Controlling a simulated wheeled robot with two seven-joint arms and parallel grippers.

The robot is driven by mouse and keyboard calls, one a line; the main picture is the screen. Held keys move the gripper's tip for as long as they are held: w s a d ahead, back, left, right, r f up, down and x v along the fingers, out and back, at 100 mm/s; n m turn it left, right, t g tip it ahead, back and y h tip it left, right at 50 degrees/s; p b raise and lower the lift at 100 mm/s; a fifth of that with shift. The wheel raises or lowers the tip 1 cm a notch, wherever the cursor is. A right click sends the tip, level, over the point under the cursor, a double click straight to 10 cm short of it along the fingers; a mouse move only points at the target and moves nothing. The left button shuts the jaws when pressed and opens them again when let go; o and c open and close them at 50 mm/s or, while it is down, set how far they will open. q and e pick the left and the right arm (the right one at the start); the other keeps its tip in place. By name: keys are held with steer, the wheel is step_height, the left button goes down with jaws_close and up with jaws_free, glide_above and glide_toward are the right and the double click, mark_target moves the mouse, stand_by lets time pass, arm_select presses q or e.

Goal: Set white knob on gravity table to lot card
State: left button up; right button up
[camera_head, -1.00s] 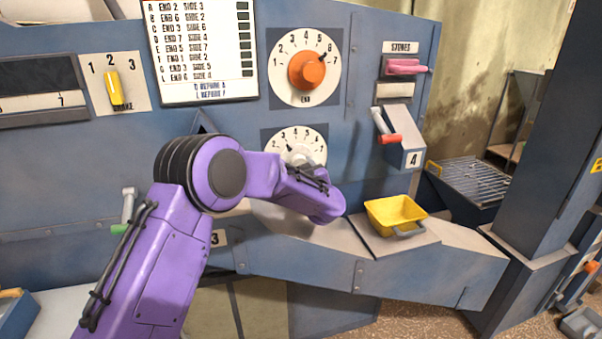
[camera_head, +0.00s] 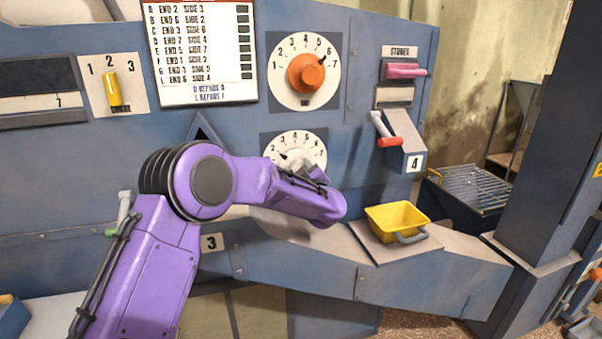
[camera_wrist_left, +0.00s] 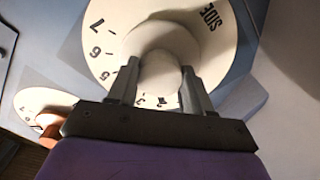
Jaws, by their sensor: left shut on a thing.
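The white knob (camera_head: 306,162) sits on a white dial (camera_head: 320,146) low on the blue gravity table panel. Its dark pointer shows near the 2 in the head view, partly hidden by my arm. In the left wrist view the dial is labelled SIDE, and my left gripper (camera_wrist_left: 159,71) is shut on the white knob (camera_wrist_left: 160,45), one finger on each side. In the head view my left wrist hides the fingers. The lot card (camera_head: 203,50) hangs on the panel at the upper left, with lettered rows of END and SIDE numbers. My right gripper is out of view.
An orange knob (camera_head: 306,73) on a larger dial is above, its pointer near 6. A yellow switch (camera_head: 113,90) is at left. Right are a pink handle (camera_head: 407,71), a red-tipped lever (camera_head: 390,141) and a yellow tray (camera_head: 397,221) on the ledge.

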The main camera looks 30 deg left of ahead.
arm_select(q)
steer(key=shift+f, duration=0.1)
steer(key=o, duration=1)
steer(key=shift+w, duration=0.1)
steer(key=shift+o, duration=0.2)
steer(key=b+v, duration=0.3)
steer(key=v, duration=0.7)
steer(key=shift+s+d, duration=0.1)
steer(key=shift+s, duration=0.15)
